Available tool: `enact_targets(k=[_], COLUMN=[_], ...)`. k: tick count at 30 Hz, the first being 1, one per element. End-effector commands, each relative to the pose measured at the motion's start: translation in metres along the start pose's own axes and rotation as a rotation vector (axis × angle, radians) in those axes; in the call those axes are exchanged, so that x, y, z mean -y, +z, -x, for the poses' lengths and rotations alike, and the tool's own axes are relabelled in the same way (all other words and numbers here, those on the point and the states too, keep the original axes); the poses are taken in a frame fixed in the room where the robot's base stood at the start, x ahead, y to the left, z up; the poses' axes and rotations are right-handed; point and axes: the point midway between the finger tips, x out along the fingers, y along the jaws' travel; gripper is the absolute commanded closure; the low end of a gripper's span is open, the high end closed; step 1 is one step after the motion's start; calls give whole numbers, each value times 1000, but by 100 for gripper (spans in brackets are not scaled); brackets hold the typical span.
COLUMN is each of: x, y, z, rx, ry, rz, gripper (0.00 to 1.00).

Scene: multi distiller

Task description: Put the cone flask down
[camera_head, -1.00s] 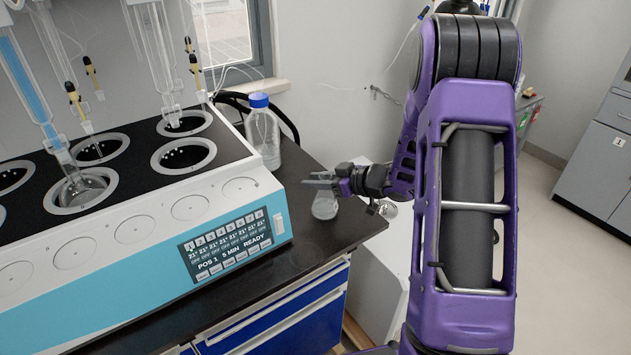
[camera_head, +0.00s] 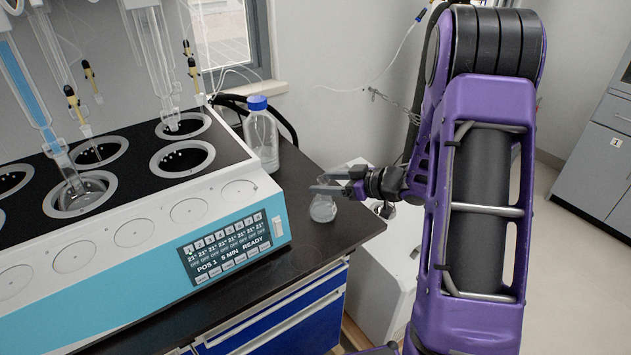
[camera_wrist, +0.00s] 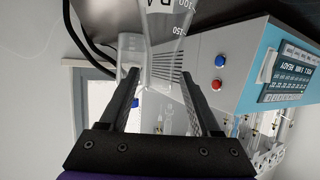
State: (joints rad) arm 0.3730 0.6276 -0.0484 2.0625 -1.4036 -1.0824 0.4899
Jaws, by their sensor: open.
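The clear cone flask (camera_head: 323,210) stands upright on the dark counter, just right of the distiller's front corner. My gripper (camera_head: 322,184) is at the height of the flask's neck, reaching in from the right, with its fingers spread apart. In the wrist view the flask (camera_wrist: 163,35), with white volume marks, shows at the top, between and beyond the two open fingertips of my gripper (camera_wrist: 159,75). Whether a finger still touches the glass cannot be told.
The distiller (camera_head: 110,230) with its display fills the left. A blue-capped bottle (camera_head: 262,138) stands behind the flask near the wall. The dark counter (camera_head: 300,240) is bare in front of the flask, and its right edge is close by.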

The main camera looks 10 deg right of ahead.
Motion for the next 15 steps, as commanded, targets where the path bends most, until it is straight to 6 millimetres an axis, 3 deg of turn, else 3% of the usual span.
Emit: enact_targets(k=[6,15], x=[-1,0], y=[-2,0], z=[49,79], rx=[0,1], ry=[4,1], rz=[0,0], gripper=[36,36])
